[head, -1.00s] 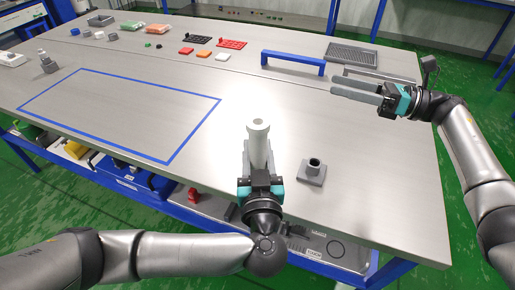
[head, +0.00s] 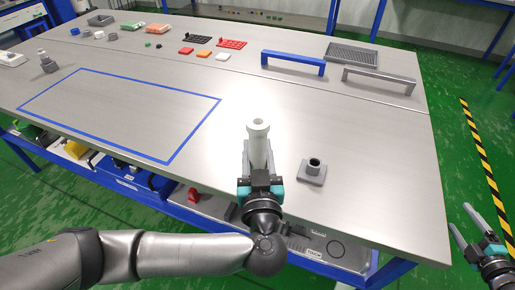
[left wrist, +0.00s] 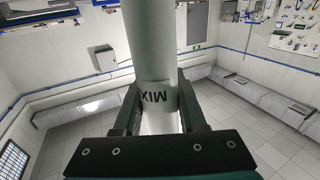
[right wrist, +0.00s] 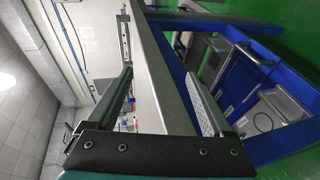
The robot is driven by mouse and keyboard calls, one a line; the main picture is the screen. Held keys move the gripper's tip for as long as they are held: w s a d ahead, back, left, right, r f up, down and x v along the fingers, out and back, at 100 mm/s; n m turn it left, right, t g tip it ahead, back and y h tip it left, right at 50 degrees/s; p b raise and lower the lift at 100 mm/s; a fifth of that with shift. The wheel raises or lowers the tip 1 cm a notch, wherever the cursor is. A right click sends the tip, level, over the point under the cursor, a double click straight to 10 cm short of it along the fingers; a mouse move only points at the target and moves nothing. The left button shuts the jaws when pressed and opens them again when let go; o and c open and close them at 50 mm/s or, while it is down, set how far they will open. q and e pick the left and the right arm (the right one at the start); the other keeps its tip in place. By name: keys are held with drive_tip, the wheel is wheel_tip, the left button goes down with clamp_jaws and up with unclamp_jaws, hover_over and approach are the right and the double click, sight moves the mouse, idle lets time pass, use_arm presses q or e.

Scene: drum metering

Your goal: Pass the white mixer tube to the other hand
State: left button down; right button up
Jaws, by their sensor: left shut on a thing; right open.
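The white mixer tube (head: 259,143) is held upright in my left gripper (head: 259,165), near the front edge of the table. In the left wrist view the tube (left wrist: 152,60) stands between the closed fingers (left wrist: 160,110) and carries the letters MIX. My right gripper (head: 468,226) is open and empty at the lower right, off the table's right side and well apart from the tube. In the right wrist view its spread fingers (right wrist: 160,105) have nothing between them, with the table edge beyond.
A grey socket block (head: 313,171) stands right of the tube on the table (head: 370,150). A blue handle bar (head: 293,63) and a grey one (head: 378,80) are at the back right. Blue tape (head: 193,135) outlines a bare area at left.

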drive_tip(key=s+a+f+m+g+h, duration=0.1)
drive_tip(key=s+a+f+m+g, duration=0.3)
drive_tip(key=s+f, duration=0.5)
drive_tip(key=s+a+f+m+g+h, duration=0.1)
drive_tip(key=s+a+f+m+g, duration=0.3)
drive_tip(key=s+f, duration=0.55)
drive_tip(key=s+a+f+m+g, duration=0.2)
drive_tip(key=s+a+f, duration=0.2)
drive_tip(key=s+a, duration=0.2)
drive_tip(key=s+a+f+m+g+y, duration=0.1)
drive_tip(key=s+a+f, duration=0.3)
drive_tip(key=a, duration=0.6)
drive_tip(key=s+a+f+m+g+y, duration=0.1)
drive_tip(key=s+a+f+m+g, duration=0.2)
drive_tip(key=s+a, duration=0.5)
drive_tip(key=shift+f+m, duration=0.4)
drive_tip(key=shift+s, duration=0.1)
